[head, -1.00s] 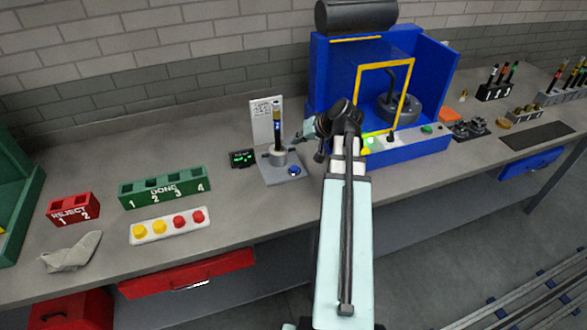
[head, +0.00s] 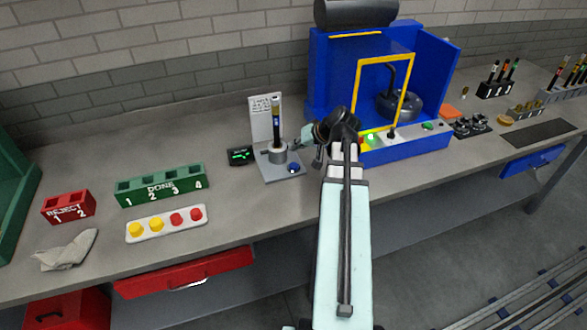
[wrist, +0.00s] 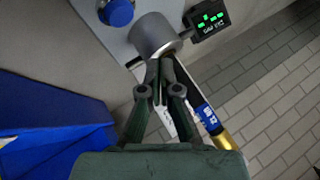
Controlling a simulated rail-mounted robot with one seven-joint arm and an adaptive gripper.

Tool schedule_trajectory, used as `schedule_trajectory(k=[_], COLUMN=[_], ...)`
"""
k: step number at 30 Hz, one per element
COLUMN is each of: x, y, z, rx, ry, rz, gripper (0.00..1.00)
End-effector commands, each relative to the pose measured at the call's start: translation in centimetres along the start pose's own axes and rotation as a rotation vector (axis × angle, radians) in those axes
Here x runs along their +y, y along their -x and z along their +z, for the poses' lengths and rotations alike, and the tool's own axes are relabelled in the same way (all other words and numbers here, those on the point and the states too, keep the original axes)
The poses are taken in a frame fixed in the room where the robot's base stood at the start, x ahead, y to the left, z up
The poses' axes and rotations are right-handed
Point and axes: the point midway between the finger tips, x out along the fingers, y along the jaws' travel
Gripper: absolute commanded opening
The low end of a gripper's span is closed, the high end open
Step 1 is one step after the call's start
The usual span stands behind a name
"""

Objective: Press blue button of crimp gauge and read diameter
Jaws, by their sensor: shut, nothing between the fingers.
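The crimp gauge (head: 283,172) is a grey plate with a metal cylinder (wrist: 153,35) and a blue button (head: 293,168) at its front right. A dark tube with a blue label and gold end (wrist: 205,115) stands upright in the cylinder. The blue button (wrist: 116,12) is at the top of the wrist view. The small black display (head: 240,155) left of the gauge also shows in the wrist view (wrist: 210,18); its green characters look like dashes, and I cannot read a diameter. My gripper (wrist: 156,70) is shut and empty, close beside the cylinder and apart from the button.
A white card (head: 262,118) stands behind the gauge. The blue press housing (head: 400,150) with a yellow frame is close on the right. On the left are the green DONE rack (head: 162,192), the red REJECT rack (head: 68,212) and a tray of coloured buttons (head: 165,230).

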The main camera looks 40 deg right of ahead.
Motion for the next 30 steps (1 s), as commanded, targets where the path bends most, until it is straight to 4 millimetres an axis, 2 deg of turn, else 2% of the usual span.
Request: schedule_trajectory(k=[1, 6, 12, 30], x=[0.6, 1.7, 2.4, 2.5], y=[-0.8, -2.3, -3.3, -3.4], z=[0.6, 1.7, 2.4, 2.4], rx=[-0.001, 0.000, 0.000, 0.000], ry=[-0.001, -0.001, -0.001, -0.001], rz=[0.000, 0.000, 0.000, 0.000], gripper=[0.00, 0.00, 0.00, 0.00])
